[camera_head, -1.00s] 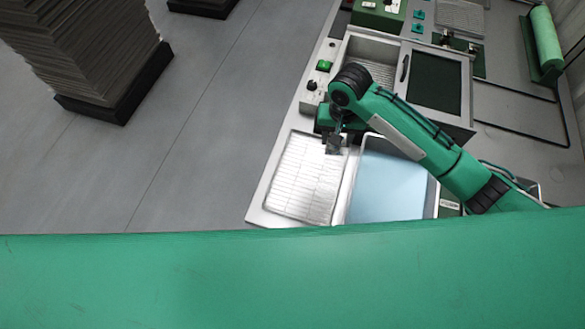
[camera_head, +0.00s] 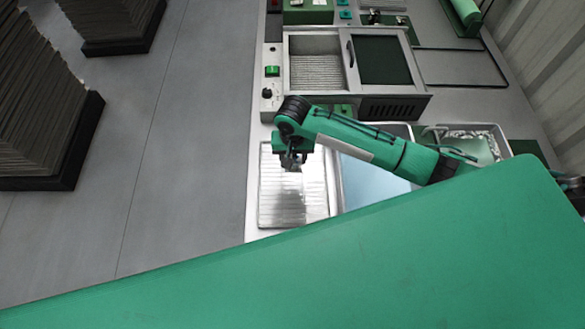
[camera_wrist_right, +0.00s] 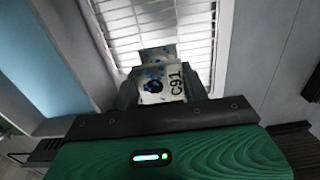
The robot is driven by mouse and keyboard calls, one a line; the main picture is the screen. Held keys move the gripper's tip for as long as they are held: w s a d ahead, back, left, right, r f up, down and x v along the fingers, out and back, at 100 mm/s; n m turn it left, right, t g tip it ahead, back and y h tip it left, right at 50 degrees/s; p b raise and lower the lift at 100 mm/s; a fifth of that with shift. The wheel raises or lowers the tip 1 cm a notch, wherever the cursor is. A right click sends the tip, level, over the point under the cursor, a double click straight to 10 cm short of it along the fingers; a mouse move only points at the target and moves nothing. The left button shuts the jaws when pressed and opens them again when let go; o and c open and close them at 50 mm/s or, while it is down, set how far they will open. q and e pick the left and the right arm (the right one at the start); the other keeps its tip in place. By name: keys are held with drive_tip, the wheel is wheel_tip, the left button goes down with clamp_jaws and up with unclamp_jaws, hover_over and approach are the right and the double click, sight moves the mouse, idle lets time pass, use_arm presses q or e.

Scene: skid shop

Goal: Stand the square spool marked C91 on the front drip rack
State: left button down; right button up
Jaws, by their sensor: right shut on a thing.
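The white square spool marked C91 (camera_wrist_right: 162,84), with blue spots and a dark round hole, shows in the right wrist view. My right gripper (camera_head: 291,163) is shut on it; in the wrist view the two dark fingers (camera_wrist_right: 164,92) flank it. In the head view the spool is too small and covered to make out. The drip rack (camera_head: 290,208), a bright wire grid in a shallow tray, lies below my right gripper. It also shows behind the spool in the wrist view (camera_wrist_right: 150,22). Whether the spool touches the rack I cannot tell. My left gripper is out of view.
A tray with a light blue surface (camera_head: 367,188) lies right of the rack, partly under my right arm. A basin with a grid (camera_head: 316,72) and a dark-panelled unit (camera_head: 383,60) stand farther back. Stacks of grey sheets (camera_head: 40,110) stand on the floor at left.

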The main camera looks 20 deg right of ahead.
sight(293, 157)
wheel_tip(293, 157, down, 4)
drive_tip(key=shift+f, duration=0.1)
wheel_tip(293, 157, down, 4)
drive_tip(key=shift+r+p, duration=0.15)
drive_tip(key=shift+p, duration=0.4)
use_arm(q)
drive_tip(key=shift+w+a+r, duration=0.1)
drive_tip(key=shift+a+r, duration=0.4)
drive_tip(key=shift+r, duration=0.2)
use_arm(e)
drive_tip(key=shift+f, duration=0.2)
drive_tip(key=shift+f, duration=0.15)
drive_tip(key=o, duration=0.8)
drive_tip(key=shift+o, duration=0.2)
use_arm(q)
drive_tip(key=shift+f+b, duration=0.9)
drive_tip(key=shift+b, duration=0.05)
use_arm(e)
wheel_tip(293, 157, up, 12)
drive_tip(key=shift+r, duration=0.15)
